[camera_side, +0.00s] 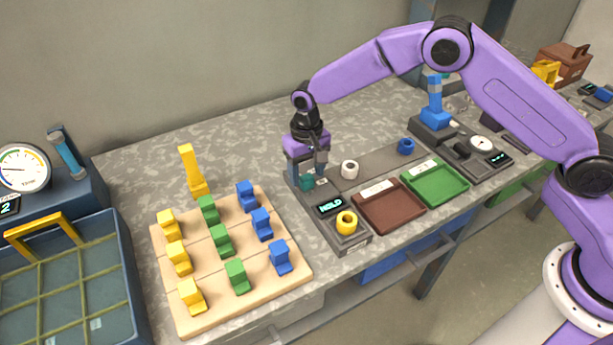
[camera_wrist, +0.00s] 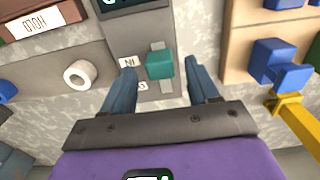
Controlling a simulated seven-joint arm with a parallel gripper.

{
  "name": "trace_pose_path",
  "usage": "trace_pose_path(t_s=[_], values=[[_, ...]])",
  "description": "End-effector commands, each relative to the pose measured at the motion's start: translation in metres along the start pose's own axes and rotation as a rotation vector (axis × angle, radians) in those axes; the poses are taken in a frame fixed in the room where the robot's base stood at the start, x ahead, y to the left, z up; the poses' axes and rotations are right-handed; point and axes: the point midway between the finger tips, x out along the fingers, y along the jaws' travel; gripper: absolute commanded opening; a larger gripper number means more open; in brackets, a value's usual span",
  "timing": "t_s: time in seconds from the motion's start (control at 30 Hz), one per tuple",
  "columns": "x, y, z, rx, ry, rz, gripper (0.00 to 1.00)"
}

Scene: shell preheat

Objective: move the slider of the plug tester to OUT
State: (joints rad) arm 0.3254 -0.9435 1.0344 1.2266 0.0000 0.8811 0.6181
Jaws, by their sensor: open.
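The plug tester (camera_side: 357,240) stands near the table's front edge, with a lit display (camera_side: 330,205) that seems to read HOLD and a yellow ring-shaped plug (camera_side: 346,223) on it. Its teal slider knob (camera_wrist: 160,65) sits in a slot, level with the IN label (camera_wrist: 130,62). A second label (camera_wrist: 142,86) is partly hidden by a finger. The knob also shows in the side view (camera_side: 305,183), partly behind my fingers. My gripper (camera_wrist: 162,70) is open, with one finger on each side of the knob. A gap shows on both sides in the wrist view.
A white ring (camera_side: 349,169) and a blue ring (camera_side: 406,146) are on the grey strip. A brown tray (camera_side: 390,207) and green tray (camera_side: 437,184) are to the right. A wooden board (camera_side: 204,297) with colored blocks and a yellow upright piece (camera_side: 190,168) are left.

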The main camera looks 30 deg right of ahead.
Motion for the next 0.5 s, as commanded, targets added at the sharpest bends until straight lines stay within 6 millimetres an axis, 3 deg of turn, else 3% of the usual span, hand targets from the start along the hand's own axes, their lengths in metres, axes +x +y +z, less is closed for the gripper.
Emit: trace_pose_path(t_s=[0.2,0.5], values=[[0.02,-0.001,0.0,-0.001,0.0,0.0,0.6],[0.023,0.0,0.0,0.0,0.001,-0.001,0.6]])
